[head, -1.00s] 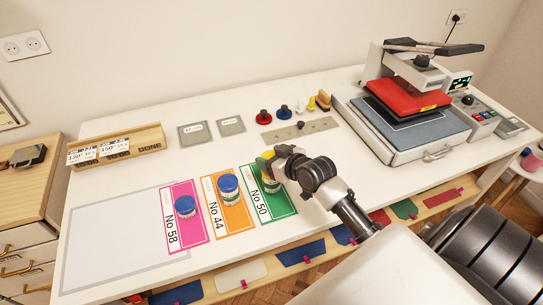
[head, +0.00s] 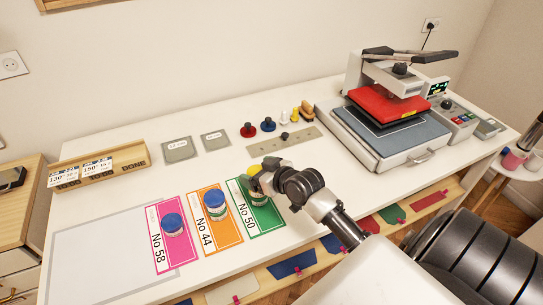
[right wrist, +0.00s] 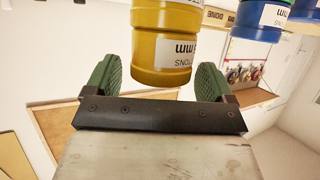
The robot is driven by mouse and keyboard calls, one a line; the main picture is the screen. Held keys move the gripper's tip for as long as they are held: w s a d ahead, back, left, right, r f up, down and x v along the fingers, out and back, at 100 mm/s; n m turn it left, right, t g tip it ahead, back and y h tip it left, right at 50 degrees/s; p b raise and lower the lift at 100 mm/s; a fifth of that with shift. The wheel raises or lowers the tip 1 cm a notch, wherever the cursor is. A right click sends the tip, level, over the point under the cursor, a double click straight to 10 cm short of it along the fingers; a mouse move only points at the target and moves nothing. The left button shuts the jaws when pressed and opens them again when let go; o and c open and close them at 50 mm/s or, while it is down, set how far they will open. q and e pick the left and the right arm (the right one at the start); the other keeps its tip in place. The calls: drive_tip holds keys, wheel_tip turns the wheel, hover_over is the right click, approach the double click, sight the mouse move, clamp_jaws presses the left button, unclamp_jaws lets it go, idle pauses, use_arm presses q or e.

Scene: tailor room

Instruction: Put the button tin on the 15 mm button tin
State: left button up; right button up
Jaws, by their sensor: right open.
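My right gripper (head: 257,180) is at the tin (head: 259,199) on the green No 50 card (head: 266,219) and partly hides it. In the right wrist view a yellow tin (right wrist: 162,45) with a white label stands between the two open, green-padded fingers (right wrist: 165,85), with a gap at each side. Its label is cut off, with "mm" upside down. A blue tin (right wrist: 258,20) shows to its right. Blue-lidded tins stand on the orange No 44 card (head: 215,205) and the pink No 58 card (head: 173,224). Their sizes are unreadable in the head view. My left gripper is out of view.
A heat press (head: 385,120) stands at the back right. A wooden tray (head: 98,168) stands back left. The table's left front is clear.

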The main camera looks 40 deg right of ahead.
drive_tip(key=b+v, duration=0.1)
drive_tip(key=v, duration=1)
drive_tip(key=shift+s+b, duration=0.2)
drive_tip(key=shift+b, duration=0.1)
